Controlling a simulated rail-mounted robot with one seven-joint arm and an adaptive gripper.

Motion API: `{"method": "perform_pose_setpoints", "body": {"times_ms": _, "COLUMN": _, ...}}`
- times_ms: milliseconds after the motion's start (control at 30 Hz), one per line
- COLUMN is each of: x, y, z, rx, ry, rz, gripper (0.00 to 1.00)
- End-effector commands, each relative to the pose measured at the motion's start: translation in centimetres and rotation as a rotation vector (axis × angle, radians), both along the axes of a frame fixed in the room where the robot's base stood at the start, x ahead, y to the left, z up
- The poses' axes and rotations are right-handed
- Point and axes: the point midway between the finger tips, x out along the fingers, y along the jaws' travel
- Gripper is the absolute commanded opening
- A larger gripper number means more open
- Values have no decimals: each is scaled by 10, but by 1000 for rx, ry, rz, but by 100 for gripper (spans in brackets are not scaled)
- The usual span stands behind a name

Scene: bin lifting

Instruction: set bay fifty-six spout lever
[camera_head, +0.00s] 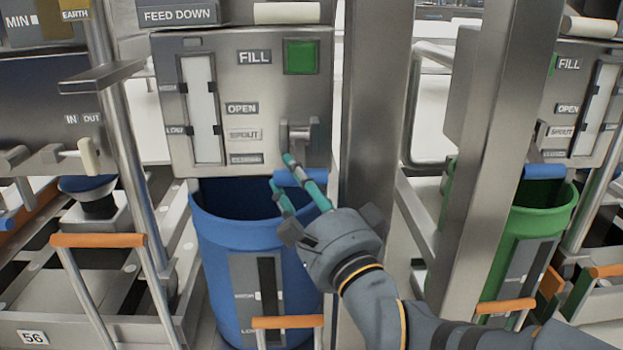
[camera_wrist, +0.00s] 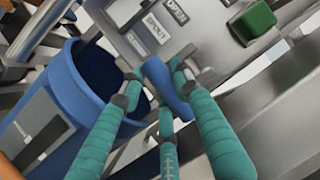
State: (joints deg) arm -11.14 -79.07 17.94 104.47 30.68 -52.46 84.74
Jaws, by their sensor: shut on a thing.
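The spout lever has a grey mount on the steel panel and a blue handle (camera_head: 300,177) hanging low at the panel's bottom edge. Beside it on the panel are the OPEN label (camera_head: 242,108), the SPOUT label (camera_head: 245,134) and a lower label too blurred to read surely. My gripper (camera_head: 281,170), with teal fingers, comes from the lower right and is shut on the blue handle. In the wrist view, the handle (camera_wrist: 165,88) lies between the fingers, one on each side. The fingers hide part of the handle in the head view.
A blue bin (camera_head: 225,235) stands under the panel, close below my gripper. A green FILL button (camera_head: 301,56) is above the lever. A steel post (camera_head: 375,120) rises right of the panel. A plate reading 56 (camera_head: 32,337) is at lower left. A green bin (camera_head: 540,215) stands right.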

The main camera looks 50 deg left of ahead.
Motion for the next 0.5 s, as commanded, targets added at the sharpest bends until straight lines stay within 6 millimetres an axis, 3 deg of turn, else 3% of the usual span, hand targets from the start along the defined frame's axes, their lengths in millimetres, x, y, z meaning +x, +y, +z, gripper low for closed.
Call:
{"method": "perform_pose_setpoints", "body": {"times_ms": 333, "x": 3, "y": 0, "z": -1, "rx": 0, "ry": 4, "rz": -4, "gripper": 0}}
{"method": "perform_pose_setpoints", "body": {"times_ms": 367, "x": 3, "y": 0, "z": -1, "rx": 0, "ry": 4, "rz": -4, "gripper": 32}}
{"method": "perform_pose_setpoints", "body": {"times_ms": 500, "x": 2, "y": 0, "z": -1, "rx": 0, "ry": 3, "rz": -4, "gripper": 40}}
